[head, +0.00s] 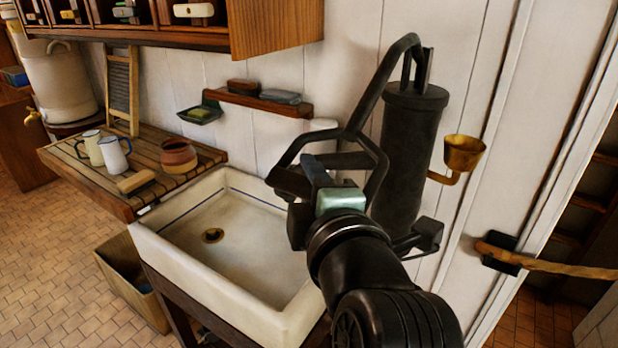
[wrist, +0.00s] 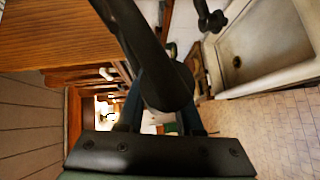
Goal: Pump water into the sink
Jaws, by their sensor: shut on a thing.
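The dark iron pump (head: 405,150) stands upright against the white wall, right of the sink. Its curved handle (head: 372,88) runs from the pump's top down to the left. My gripper (head: 296,182) is shut on the handle's lower part, above the sink's right side. In the wrist view the dark handle (wrist: 158,75) passes between the two fingers (wrist: 160,115). The white sink (head: 205,285) shows a bare basin with a brass drain (head: 213,236). I see no water in it. The sink also shows in the wrist view (wrist: 262,50). My arm hides its right corner.
A brass cup (head: 464,153) is right of the pump.

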